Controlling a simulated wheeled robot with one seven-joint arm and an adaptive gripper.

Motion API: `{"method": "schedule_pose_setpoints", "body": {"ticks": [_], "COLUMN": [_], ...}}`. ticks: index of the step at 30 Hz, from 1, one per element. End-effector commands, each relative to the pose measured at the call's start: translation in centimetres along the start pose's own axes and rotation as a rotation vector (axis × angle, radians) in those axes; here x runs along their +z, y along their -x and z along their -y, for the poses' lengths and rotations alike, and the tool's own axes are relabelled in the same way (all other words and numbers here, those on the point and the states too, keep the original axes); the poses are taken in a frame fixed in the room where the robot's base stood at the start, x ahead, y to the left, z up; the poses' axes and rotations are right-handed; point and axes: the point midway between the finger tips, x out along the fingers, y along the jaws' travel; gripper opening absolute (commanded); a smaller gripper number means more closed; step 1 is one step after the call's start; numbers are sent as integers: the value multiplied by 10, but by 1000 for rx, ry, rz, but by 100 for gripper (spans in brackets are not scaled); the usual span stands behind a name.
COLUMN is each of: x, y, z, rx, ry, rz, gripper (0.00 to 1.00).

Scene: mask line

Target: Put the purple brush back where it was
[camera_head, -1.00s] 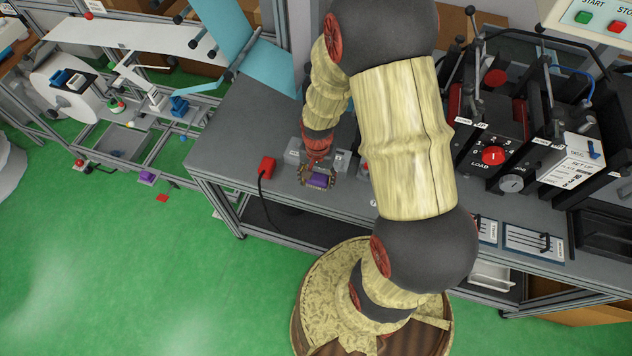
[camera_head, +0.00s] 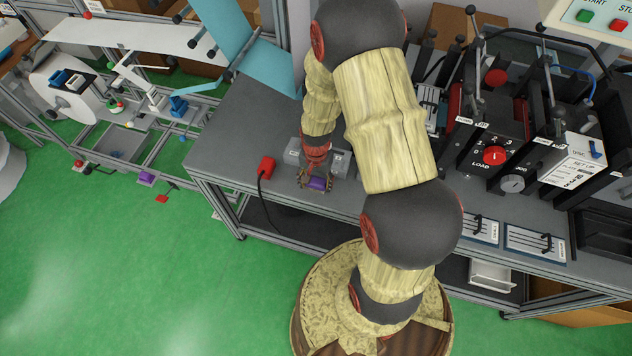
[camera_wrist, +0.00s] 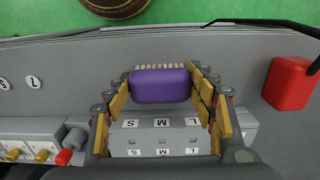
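The purple brush (camera_head: 318,184) is between the fingers of my gripper (camera_head: 316,180), over the grey bench. In the wrist view, the brush (camera_wrist: 160,86) lies crosswise with its pale bristles toward the top of the picture. The yellow-padded fingers of my gripper (camera_wrist: 160,82) meet both its ends. A grey block with S, M and L labels (camera_wrist: 160,140) is just behind the brush; in the head view my gripper partly covers this block (camera_head: 341,160). I cannot tell whether the brush touches the bench.
A red box with a black cable (camera_head: 266,167) stands left of my gripper, and also shows in the wrist view (camera_wrist: 290,84). A machine with a LOAD dial (camera_head: 494,156) stands on the right of the bench. The bench's front edge is close to the brush.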

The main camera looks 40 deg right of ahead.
Motion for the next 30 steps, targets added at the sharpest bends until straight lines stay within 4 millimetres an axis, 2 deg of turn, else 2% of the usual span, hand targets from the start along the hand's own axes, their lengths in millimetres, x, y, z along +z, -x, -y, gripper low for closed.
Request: {"method": "schedule_pose_setpoints", "body": {"ticks": [9, 20, 25, 30], "x": [0, 0, -2, -1], "y": [0, 3, 23, 58], "z": [0, 0, 1, 1], "rx": [0, 0, -3, -3], "ry": [0, 0, 0, 0], "rz": [0, 0, -4, -5], "gripper": [73, 74, 74, 74]}}
